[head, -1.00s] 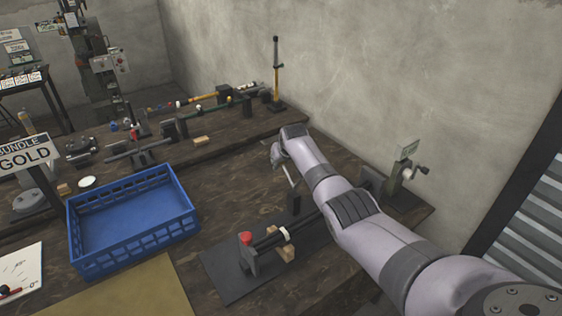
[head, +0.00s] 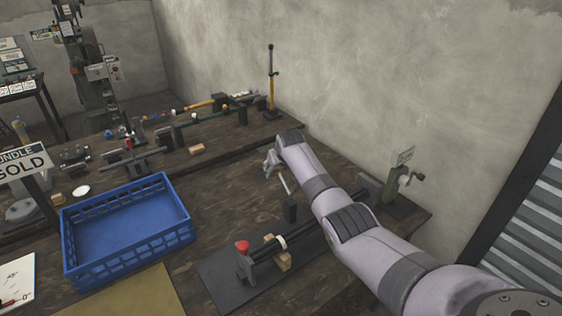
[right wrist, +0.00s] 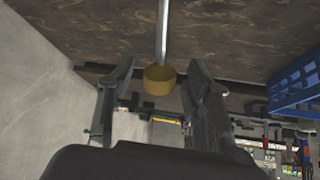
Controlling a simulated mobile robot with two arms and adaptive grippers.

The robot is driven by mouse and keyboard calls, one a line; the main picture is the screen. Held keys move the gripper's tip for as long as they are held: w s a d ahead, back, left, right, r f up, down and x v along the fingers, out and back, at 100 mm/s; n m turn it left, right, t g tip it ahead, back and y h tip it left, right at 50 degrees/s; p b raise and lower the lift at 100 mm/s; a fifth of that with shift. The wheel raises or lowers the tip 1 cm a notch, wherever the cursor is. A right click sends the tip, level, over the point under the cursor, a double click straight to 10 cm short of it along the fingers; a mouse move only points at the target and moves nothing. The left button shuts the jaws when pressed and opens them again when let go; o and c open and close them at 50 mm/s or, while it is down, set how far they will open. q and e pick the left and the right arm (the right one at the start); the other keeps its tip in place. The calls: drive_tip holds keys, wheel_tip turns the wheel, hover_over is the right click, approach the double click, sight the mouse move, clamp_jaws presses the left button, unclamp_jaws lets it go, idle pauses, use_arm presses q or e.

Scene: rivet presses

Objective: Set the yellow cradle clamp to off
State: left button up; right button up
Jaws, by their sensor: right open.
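A pale metal lever rod (head: 285,183) rises at a slant near a dark post (head: 290,209) on the clamp cradle's dark base plate (head: 222,277). In the right wrist view the rod (right wrist: 162,35) ends in a yellow knob (right wrist: 160,78). My right gripper (head: 270,163) is at the rod's upper end. In the right wrist view its two fingers (right wrist: 161,85) stand apart on either side of the knob, with visible gaps. The knob is hidden in the head view. My left gripper is not in view.
A red knob (head: 242,246) tops the cradle's near end, and a dark bar (head: 268,248) lies along the cradle, partly behind my right arm. A blue crate (head: 125,245) stands to the left. A crank device (head: 396,183) stands at the right table edge.

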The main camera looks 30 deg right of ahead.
drive_tip(key=v, duration=1.1)
idle(0.3)
